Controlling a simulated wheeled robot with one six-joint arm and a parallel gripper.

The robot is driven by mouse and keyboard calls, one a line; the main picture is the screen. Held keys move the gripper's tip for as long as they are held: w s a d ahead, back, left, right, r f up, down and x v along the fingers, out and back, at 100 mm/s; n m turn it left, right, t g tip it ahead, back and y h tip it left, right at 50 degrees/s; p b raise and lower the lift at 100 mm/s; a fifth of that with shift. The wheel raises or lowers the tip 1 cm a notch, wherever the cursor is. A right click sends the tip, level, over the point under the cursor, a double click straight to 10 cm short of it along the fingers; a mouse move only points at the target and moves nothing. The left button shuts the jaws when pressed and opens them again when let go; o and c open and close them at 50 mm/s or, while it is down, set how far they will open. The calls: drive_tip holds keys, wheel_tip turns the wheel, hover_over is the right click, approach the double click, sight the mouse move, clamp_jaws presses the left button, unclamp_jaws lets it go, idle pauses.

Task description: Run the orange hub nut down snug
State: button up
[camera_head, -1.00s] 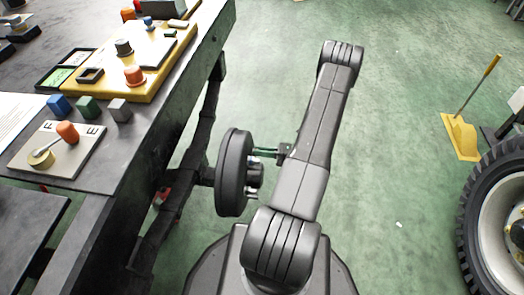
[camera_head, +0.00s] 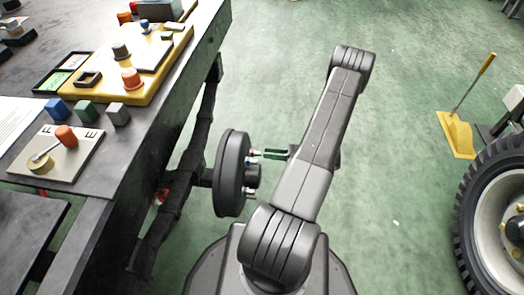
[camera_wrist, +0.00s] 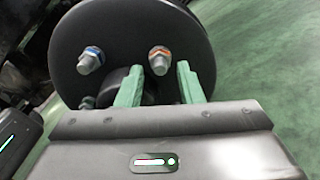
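The hub (camera_head: 229,172) is a dark round disc mounted upright on the bench's side; its face fills the top of the wrist view (camera_wrist: 125,25). The orange hub nut (camera_wrist: 160,52) shows there as an orange ring around a grey stud. A blue-ringed nut (camera_wrist: 91,52) sits on another stud to its left. My gripper (camera_wrist: 160,72) is open, its two green fingers spread below and either side of the orange nut's stud, with nothing held. In the head view my gripper (camera_head: 267,154) is just right of the hub, with a small gap to the studs.
The workbench (camera_head: 150,150) stands on the left with a yellow tray (camera_head: 110,95), coloured blocks and a board (camera_head: 55,170). Green floor between is clear.

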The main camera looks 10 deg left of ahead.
sight(253, 153)
drive_tip(key=d+p, duration=0.1)
drive_tip(key=d, duration=0.8)
drive_tip(key=shift+d, duration=0.25)
drive_tip(key=a+b, duration=0.2)
drive_tip(key=a, duration=1.2)
drive_tip(key=shift+d, duration=0.1)
